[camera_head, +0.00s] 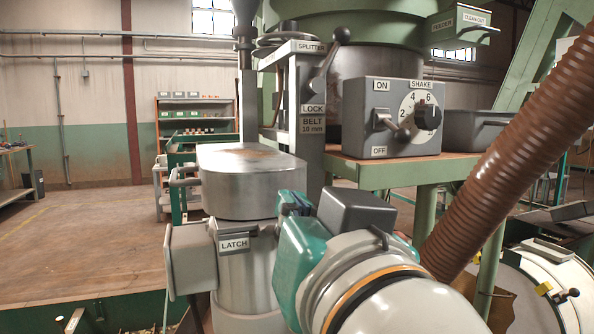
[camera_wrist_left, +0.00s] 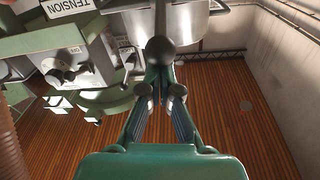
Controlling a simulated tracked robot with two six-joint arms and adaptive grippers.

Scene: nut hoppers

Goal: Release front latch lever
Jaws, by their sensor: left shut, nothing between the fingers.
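The LATCH label (camera_head: 234,245) sits on the metal hopper body (camera_head: 245,281), below its lidded silver top (camera_head: 250,182). A dark part shows just right of the label, partly behind my left gripper (camera_head: 291,203); I cannot make out the whole lever. My left gripper is close to the right side of the hopper, its teal fingers together. In the left wrist view, the shut fingertips (camera_wrist_left: 161,92) point towards a dark ball knob (camera_wrist_left: 160,50) on a rod. I cannot tell whether they touch it or whether it is the latch lever. My right gripper is not in view.
A grey box (camera_head: 190,258) juts from the hopper's left. Behind stand the splitter lever (camera_head: 330,62) and the shake control box (camera_head: 392,117). A brown ribbed hose (camera_head: 510,150) slants down at right. Open floor (camera_head: 85,225) lies to the left.

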